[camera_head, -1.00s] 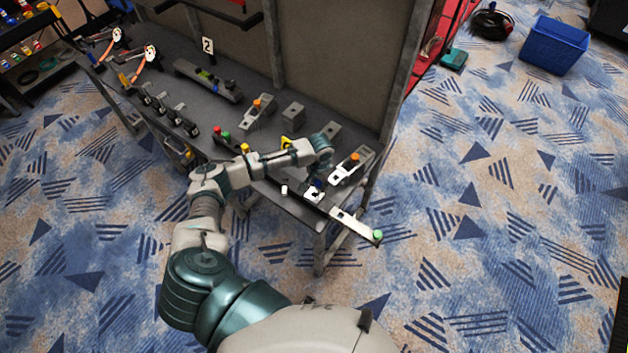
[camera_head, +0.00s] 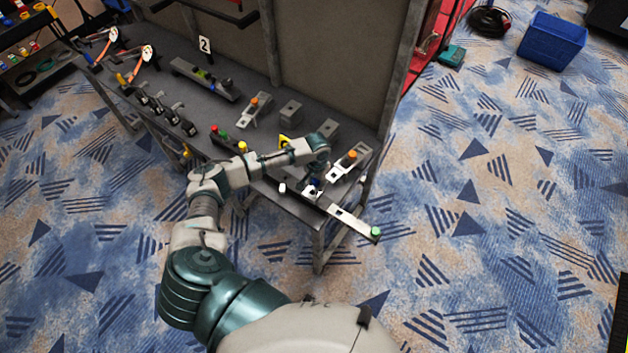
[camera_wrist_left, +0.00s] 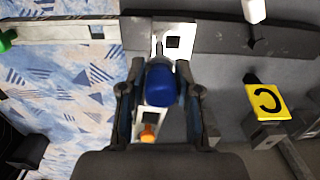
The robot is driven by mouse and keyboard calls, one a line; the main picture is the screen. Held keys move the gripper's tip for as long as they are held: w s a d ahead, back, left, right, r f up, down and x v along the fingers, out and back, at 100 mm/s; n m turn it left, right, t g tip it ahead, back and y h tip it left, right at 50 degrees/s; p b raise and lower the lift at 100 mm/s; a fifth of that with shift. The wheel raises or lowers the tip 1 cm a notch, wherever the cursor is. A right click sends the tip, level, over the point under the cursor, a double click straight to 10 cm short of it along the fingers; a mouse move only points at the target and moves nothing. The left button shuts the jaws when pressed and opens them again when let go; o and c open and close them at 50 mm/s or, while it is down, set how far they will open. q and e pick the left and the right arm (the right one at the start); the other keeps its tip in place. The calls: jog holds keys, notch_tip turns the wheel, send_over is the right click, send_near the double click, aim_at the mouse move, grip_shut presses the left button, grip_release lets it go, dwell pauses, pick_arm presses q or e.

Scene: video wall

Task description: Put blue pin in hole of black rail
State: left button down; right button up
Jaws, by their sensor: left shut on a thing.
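My left gripper (camera_wrist_left: 162,98) is shut on the blue pin (camera_wrist_left: 160,85), whose rounded blue end faces the wrist camera. In the head view the left gripper (camera_head: 314,183) is small, above the right end of the rail, with a bit of blue pin (camera_head: 316,181) showing. The black rail (camera_wrist_left: 215,37) crosses the top of the wrist view and runs along the table's front edge in the head view (camera_head: 299,206). A white plate with a dark square hole (camera_wrist_left: 174,42) lies across it, just beyond the pin. The pin's lower end is hidden. My right gripper is out of view.
A white peg (camera_wrist_left: 254,10) and a yellow marked block (camera_wrist_left: 268,101) are to the right in the wrist view. An orange-knobbed fixture (camera_head: 350,161) stands close right of the gripper. A pale bar with a green knob (camera_head: 375,232) juts past the table's right end.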

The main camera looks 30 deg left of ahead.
aim_at(310, 192)
pick_arm(q)
jog(key=shift+f, duration=0.15)
jog(key=shift+s+a+f, duration=0.1)
jog(key=shift+a, duration=0.1)
jog(key=shift+s+a, duration=0.1)
jog(key=shift+a, duration=0.3)
jog(key=shift+a+f, duration=0.7)
jog(key=shift+a, duration=0.15)
jog(key=shift+d+f+b, duration=0.15)
jog(key=shift+d+b, duration=0.2)
jog(key=shift+d, duration=0.5)
jog(key=shift+f, duration=0.25)
jog(key=shift+a+f+b, duration=0.3)
jog(key=shift+f, duration=0.35)
jog(key=shift+a+f+b, duration=0.25)
jog(key=shift+f+b, duration=0.1)
jog(key=shift+f, duration=0.25)
jog(key=shift+a+f+b, duration=0.3)
jog(key=shift+f, duration=0.35)
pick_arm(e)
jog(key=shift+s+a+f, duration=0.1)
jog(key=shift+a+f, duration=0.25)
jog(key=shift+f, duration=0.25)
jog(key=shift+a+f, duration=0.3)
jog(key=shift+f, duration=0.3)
